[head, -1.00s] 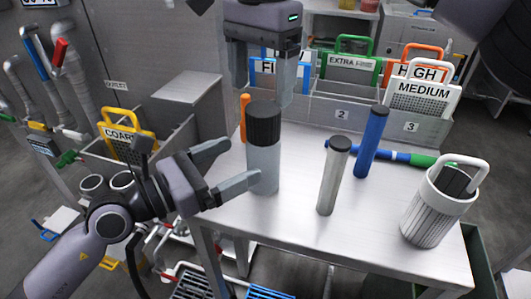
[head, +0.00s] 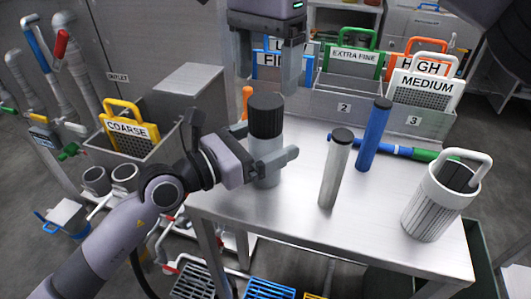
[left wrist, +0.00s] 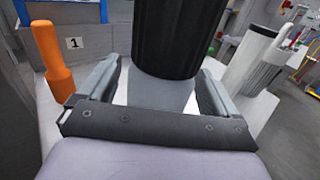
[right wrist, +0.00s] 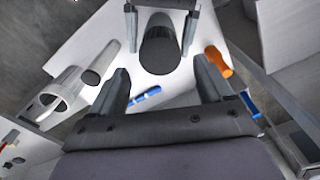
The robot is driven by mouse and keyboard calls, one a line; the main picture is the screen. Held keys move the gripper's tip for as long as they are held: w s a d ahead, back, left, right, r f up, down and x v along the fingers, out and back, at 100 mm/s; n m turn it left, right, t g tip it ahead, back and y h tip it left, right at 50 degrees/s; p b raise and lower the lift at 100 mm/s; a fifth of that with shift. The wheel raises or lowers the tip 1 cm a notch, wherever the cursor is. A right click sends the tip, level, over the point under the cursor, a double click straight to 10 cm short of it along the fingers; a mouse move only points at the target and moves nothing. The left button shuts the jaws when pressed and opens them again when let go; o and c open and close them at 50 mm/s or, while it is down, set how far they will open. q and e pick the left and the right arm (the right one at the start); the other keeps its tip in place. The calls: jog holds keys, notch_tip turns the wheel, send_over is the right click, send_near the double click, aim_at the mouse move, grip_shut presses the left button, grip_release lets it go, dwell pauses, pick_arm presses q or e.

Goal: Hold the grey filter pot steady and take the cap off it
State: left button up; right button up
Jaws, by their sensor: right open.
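The grey filter pot (head: 267,170) stands upright on the table, with its ribbed black cap (head: 266,116) on top. The cap shows large in the left wrist view (left wrist: 178,35) and from above in the right wrist view (right wrist: 160,48). My left gripper (head: 268,142) is open, its fingers on either side of the pot's grey body just below the cap. Small gaps show between fingers and pot in the left wrist view. My right gripper (head: 268,85) is open and empty, pointing down above and behind the cap. The pot's far side is hidden.
A steel cylinder (head: 335,172) with a dark top and a blue cylinder (head: 373,135) stand to the right. A white ribbed container (head: 432,208) stands at the table's right end. An orange object (head: 247,95) is behind the pot. Labelled bins line the back.

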aim_at(266, 100)
pick_arm(q)
grip_shut()
pick_arm(e)
jog(key=m, duration=2.2)
jog(key=shift+f, duration=4)
